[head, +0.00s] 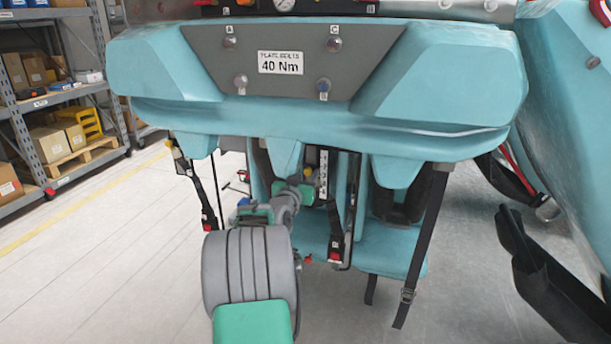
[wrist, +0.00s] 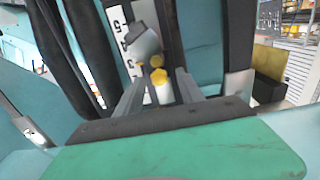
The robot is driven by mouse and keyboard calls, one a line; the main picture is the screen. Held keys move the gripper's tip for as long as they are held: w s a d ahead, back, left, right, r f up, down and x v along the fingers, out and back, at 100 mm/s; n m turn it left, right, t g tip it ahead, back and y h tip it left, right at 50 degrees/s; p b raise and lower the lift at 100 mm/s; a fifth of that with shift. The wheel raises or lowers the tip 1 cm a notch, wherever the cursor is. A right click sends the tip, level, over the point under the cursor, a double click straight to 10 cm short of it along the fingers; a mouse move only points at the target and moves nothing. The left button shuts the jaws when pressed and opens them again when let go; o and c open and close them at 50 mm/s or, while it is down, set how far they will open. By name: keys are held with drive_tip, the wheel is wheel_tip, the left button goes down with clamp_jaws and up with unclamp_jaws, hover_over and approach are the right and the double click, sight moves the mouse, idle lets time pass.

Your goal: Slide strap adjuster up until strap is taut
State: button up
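A long black strap (head: 425,230) hangs from the right side of the teal seat unit, its lower end loose. A small dark metal adjuster (head: 407,295) sits low on it. My gripper (head: 308,192) is well left of this strap, under the middle of the unit, beside a white numbered scale (head: 323,173). In the wrist view the gripper (wrist: 160,88) has its two grey fingers apart. A grey knob with yellow parts (wrist: 157,62) shows at or just beyond the fingertips, in front of the scale (wrist: 122,38). Contact with it cannot be told. The adjuster is not recognisable in the wrist view.
Black straps with red buckles (head: 335,255) hang left and centre. A black angled bar (head: 545,275) stands at right. Shelving (head: 60,100) is at left. Floor is clear at lower left.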

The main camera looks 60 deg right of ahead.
drive_tip(key=shift+a, duration=0.1)
drive_tip(key=s+a, duration=0.1)
drive_tip(key=a, duration=0.6)
drive_tip(key=shift+a, duration=0.3)
drive_tip(key=shift+s, duration=0.1)
